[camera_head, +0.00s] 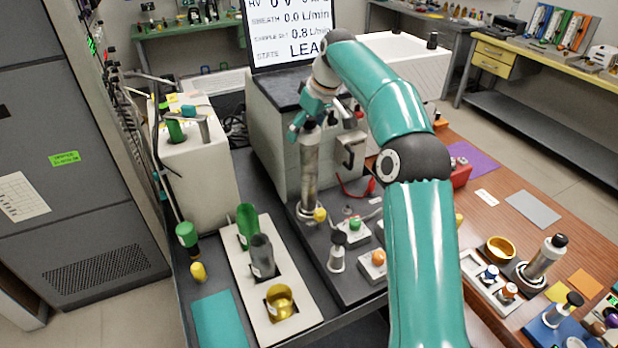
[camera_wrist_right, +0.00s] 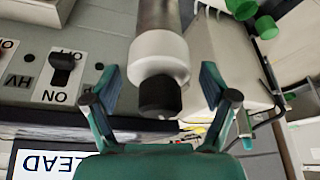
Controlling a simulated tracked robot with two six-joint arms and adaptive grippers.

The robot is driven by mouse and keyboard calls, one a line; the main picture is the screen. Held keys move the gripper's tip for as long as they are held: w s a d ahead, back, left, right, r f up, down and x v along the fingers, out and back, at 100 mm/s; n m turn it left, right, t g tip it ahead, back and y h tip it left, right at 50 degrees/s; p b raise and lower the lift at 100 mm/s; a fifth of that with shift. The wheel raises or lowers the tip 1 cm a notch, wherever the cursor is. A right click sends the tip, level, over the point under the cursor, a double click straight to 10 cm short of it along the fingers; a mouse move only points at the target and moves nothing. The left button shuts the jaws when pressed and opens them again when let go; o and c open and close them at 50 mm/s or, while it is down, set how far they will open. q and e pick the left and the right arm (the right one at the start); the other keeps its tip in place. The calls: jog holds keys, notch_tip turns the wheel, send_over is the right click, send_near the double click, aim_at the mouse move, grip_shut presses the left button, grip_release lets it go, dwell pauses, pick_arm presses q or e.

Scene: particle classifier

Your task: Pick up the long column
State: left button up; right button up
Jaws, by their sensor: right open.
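A tall grey metal column (camera_head: 310,165) stands upright on the dark bench plate in front of the grey instrument box. In the right wrist view its metal body (camera_wrist_right: 158,16), white collar (camera_wrist_right: 159,53) and black cap (camera_wrist_right: 159,95) show. My right gripper (camera_head: 312,120) is at the column's top end. In the right wrist view its open fingers (camera_wrist_right: 160,78) stand on either side of the collar and cap, with a visible gap on both sides. My left gripper is not in view.
A shorter metal column (camera_head: 545,258) stands at the right on the brown table. A white tray (camera_head: 298,322) with green, grey and gold containers lies at front left. The instrument box (camera_head: 268,125) stands close behind the tall column. A white box (camera_head: 205,165) is to its left.

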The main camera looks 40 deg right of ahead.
grip_shut()
jog(key=shift+r, duration=0.25)
dwell(0.3)
